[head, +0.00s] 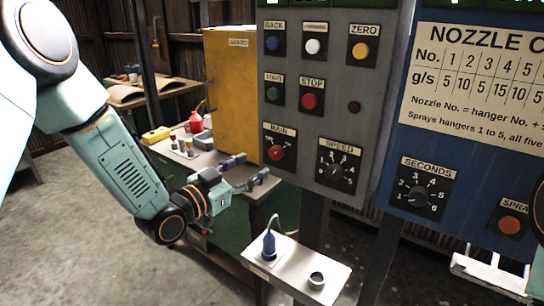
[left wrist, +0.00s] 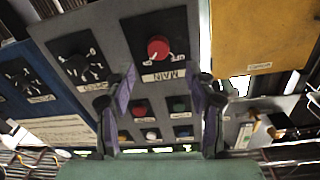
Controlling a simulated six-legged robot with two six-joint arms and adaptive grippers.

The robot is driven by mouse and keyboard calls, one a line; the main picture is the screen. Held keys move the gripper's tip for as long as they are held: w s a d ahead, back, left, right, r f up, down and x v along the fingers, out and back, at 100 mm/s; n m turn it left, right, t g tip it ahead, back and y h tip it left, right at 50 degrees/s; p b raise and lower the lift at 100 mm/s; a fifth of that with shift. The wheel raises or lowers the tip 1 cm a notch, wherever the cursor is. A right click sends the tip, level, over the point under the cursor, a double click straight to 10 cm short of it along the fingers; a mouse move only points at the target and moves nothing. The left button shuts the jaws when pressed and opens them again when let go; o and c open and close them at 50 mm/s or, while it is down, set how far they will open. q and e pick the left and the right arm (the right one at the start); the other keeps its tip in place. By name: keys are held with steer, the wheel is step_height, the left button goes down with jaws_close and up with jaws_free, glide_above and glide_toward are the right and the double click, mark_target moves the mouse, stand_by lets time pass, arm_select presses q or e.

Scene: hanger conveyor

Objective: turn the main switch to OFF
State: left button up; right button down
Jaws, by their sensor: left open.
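The main switch (head: 277,153) is a red round knob on a dark plate under a MAIN label, low on the left of the grey control panel (head: 310,120). Its position marks are too small to read surely. It also shows in the left wrist view as a red knob (left wrist: 158,48), upside down, above and between the fingertips. My left gripper (head: 250,170) is open and empty, just left of and below the knob in the head view, apart from it. The left wrist view shows the two purple-padded fingers (left wrist: 162,85) spread. My right gripper is not in view.
The speed dial (head: 337,170) sits right of the main switch, with the START (head: 274,92) and STOP (head: 309,101) buttons above. A yellow guard (head: 230,90) stands left of the panel. A small shelf (head: 325,265) with a blue-handled tool (head: 269,245) is below.

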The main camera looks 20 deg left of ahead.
mark_target(274, 154)
arm_select(q)
steer(key=x, duration=0.6)
steer(key=shift+w+d, duration=0.25)
steer(key=shift+d, duration=0.15)
steer(key=shift+w, duration=0.2)
steer(key=shift+a, duration=0.1)
steer(key=shift+s+r, duration=0.1)
